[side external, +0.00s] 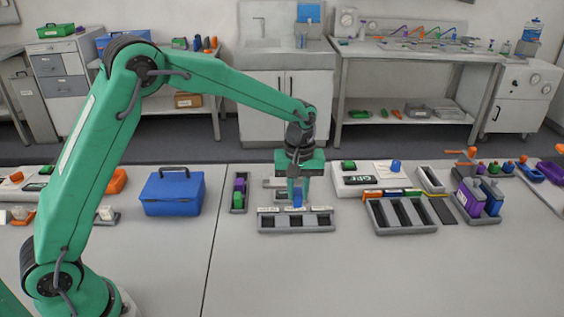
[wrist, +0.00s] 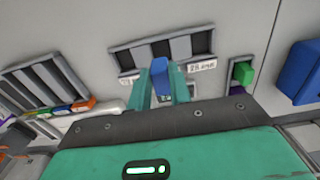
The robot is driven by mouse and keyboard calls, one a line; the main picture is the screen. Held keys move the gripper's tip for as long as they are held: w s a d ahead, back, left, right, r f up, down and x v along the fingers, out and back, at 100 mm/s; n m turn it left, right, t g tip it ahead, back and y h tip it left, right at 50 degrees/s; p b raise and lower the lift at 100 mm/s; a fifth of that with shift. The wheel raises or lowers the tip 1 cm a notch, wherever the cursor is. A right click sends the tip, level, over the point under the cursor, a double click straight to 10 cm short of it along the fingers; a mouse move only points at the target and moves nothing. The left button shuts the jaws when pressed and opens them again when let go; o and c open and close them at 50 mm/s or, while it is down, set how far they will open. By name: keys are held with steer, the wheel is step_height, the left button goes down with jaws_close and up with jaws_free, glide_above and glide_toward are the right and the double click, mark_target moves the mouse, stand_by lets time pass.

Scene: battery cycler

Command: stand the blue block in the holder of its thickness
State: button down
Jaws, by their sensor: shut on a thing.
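The blue block (side external: 297,198) is upright between the fingers of my gripper (side external: 297,189), which is shut on it. The grey holder (side external: 296,229) has three dark slots in a row, with white labels along its far edge. In the side view the block is at the holder's far edge, in line with the middle slot. In the wrist view the blue block (wrist: 159,69) shows between my fingertips (wrist: 160,84), in front of the holder's middle (wrist: 125,60), and hides the middle label. I cannot tell its exact height above the holder.
A small tray with green and purple blocks (side external: 239,189) stands left of the holder, and a blue box (side external: 172,193) further left. A larger slotted grey rack (side external: 402,230) stands to the right. The bench in front is clear.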

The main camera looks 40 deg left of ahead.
mark_target(297, 206)
steer(key=shift+f, duration=0.25)
steer(key=shift+f, duration=3.15)
steer(key=shift+f, duration=0.2)
steer(key=c, duration=1.2)
jaws_free()
steer(key=shift+r, duration=0.1)
step_height(297, 206, up, 7)
steer(key=shift+r, duration=0.3)
